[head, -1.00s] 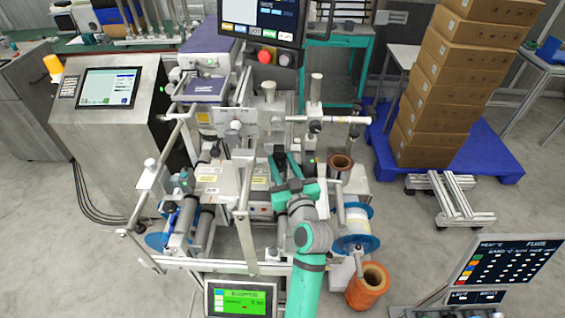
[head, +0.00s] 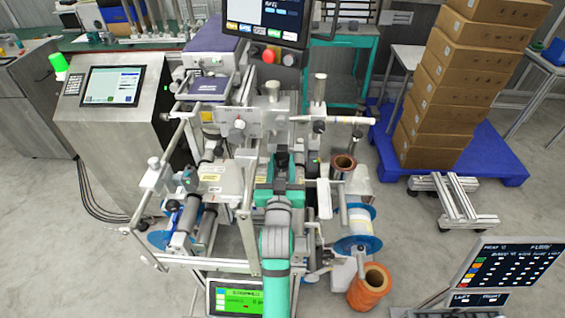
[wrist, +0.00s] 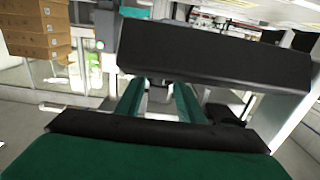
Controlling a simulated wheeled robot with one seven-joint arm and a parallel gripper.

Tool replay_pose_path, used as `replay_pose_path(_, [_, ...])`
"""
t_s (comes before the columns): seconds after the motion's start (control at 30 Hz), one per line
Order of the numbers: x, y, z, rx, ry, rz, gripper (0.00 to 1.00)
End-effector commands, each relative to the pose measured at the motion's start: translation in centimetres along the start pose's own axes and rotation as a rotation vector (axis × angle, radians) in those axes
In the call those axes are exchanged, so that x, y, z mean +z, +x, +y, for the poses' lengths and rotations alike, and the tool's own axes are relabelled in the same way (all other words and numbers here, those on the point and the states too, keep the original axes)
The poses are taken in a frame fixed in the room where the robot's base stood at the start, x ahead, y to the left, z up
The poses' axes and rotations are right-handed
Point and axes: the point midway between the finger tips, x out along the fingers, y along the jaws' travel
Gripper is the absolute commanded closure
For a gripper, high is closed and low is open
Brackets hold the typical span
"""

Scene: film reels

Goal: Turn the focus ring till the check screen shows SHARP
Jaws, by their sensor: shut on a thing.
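My gripper (head: 281,162) is at the middle of the machine, with its teal fingers shut on a small dark part that I take to be the focus ring (head: 282,156). The ring is mostly hidden by the fingers and my wrist. In the wrist view, my gripper (wrist: 158,98) has its two fingers reaching forward, with a dark grey part between them. Several screens are in the head view: a green one (head: 238,299) low in front, partly covered by my arm, and a dark one (head: 268,18) at the top. I cannot tell which is the check screen; their text is unreadable.
A cabinet with a screen (head: 112,86) and a green lamp (head: 59,63) stands at left. Stacked boxes (head: 440,90) stand on a blue pallet (head: 500,160).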

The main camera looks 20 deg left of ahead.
Motion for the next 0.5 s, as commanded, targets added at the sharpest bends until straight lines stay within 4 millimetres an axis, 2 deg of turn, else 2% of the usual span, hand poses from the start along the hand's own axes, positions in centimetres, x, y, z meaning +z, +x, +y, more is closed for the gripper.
replay_pose_path(0.37, [0.34, -0.04, 0.01, 0.009, 0.000, -0.006, 0.88])
replay_pose_path(0.4, [0.33, -0.04, 0.00, 0.009, 0.000, -0.006, 0.61])
replay_pose_path(0.47, [0.30, -0.05, 0.00, 0.009, 0.000, -0.005, 0.47])
replay_pose_path(0.5, [0.26, -0.05, -0.01, 0.009, 0.000, -0.004, 0.47])
